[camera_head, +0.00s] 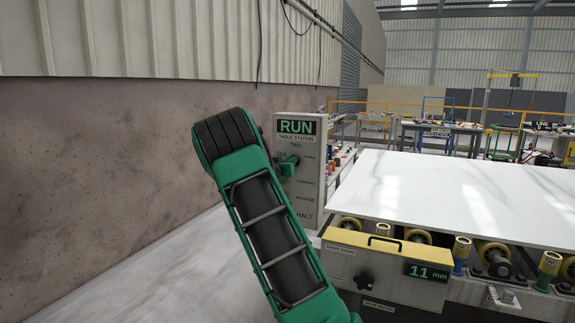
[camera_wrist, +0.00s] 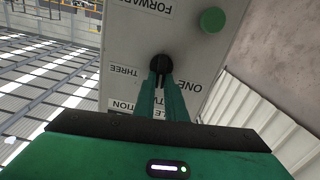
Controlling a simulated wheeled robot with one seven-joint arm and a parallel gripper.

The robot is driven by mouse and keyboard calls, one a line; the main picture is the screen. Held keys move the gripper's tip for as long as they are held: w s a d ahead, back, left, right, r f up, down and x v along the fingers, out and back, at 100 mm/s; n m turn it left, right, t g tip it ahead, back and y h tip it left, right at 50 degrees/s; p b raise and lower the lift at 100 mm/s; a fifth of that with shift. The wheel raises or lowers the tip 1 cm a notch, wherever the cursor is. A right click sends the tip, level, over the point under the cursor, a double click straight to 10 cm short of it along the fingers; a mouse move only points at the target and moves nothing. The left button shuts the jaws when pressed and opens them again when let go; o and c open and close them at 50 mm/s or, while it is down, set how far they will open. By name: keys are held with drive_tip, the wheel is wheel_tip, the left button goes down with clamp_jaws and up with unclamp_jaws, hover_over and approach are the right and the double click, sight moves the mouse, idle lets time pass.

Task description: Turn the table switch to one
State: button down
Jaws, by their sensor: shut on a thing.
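The table switch (camera_wrist: 161,62) is a round black knob on the grey control panel. In the wrist view the words ONE, TWO and THREE stand around it, and the panel appears upside down. My gripper (camera_wrist: 162,82) has its two green fingers closed together on the knob. In the head view my gripper (camera_head: 288,166) is against the upright panel (camera_head: 310,190), below the RUN display (camera_head: 297,127) and the words TABLE STATION. There the knob is hidden by my gripper. I cannot tell which number the knob points to.
A green round button (camera_wrist: 212,20) sits on the panel near the word FORWARD. A white stone slab (camera_head: 460,200) lies on rollers to the right. A yellow-topped box (camera_head: 375,250) with a black knob and an "11 mm" display stands in front. A wall is at left.

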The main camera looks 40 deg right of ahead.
drive_tip(key=n, duration=0.3)
drive_tip(key=w+n, duration=0.1)
drive_tip(key=n, duration=0.3)
drive_tip(key=a+f+n, duration=0.1)
drive_tip(key=n, duration=0.2)
drive_tip(key=shift+w+n, duration=0.35)
drive_tip(key=shift+n, duration=0.05)
idle(0.3)
drive_tip(key=c, duration=1.8)
unclamp_jaws()
drive_tip(key=shift+w, duration=0.1)
drive_tip(key=shift+s+d, duration=0.15)
drive_tip(key=shift+s, duration=0.05)
drive_tip(key=v, duration=1)
drive_tip(key=shift+a, duration=0.35)
drive_tip(key=shift+s+f, duration=0.1)
drive_tip(key=shift+s, duration=0.1)
